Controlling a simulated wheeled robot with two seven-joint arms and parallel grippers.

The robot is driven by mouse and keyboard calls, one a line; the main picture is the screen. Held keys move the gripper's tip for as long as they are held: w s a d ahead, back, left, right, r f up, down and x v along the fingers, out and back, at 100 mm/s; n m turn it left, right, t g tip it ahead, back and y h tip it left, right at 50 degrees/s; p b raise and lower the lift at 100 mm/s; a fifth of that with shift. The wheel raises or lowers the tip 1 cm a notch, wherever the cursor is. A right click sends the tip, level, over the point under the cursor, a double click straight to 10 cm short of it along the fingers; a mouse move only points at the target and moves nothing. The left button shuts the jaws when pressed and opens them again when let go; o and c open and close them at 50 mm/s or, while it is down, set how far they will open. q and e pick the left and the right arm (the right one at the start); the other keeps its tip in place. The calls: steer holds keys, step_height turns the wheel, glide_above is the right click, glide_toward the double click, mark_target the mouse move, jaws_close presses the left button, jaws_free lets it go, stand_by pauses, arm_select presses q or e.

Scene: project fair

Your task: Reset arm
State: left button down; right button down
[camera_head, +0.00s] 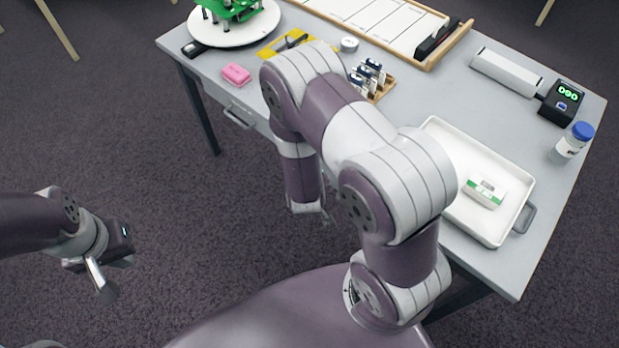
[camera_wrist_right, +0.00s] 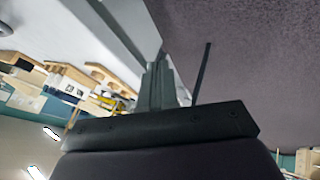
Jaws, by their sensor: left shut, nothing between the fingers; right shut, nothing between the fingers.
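My left arm comes in from the left in the head view, and its gripper (camera_head: 106,278) hangs over the bare carpet, shut and empty, well away from the table. My right arm rises from the lower middle and bends over the near edge of the grey table (camera_head: 420,105). Its forearm points down in front of the table, and its gripper is mostly hidden there. In the right wrist view the right gripper (camera_wrist_right: 158,82) has its fingers together with nothing between them.
The table holds a white tray (camera_head: 437,131) with a white-green device (camera_head: 486,193), a capped bottle (camera_head: 571,143), a black display box (camera_head: 561,102), a pink block (camera_head: 236,74), a small wooden rack (camera_head: 383,87) and a round white stand (camera_head: 235,32).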

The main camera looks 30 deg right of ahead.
steer(key=v, duration=0.3)
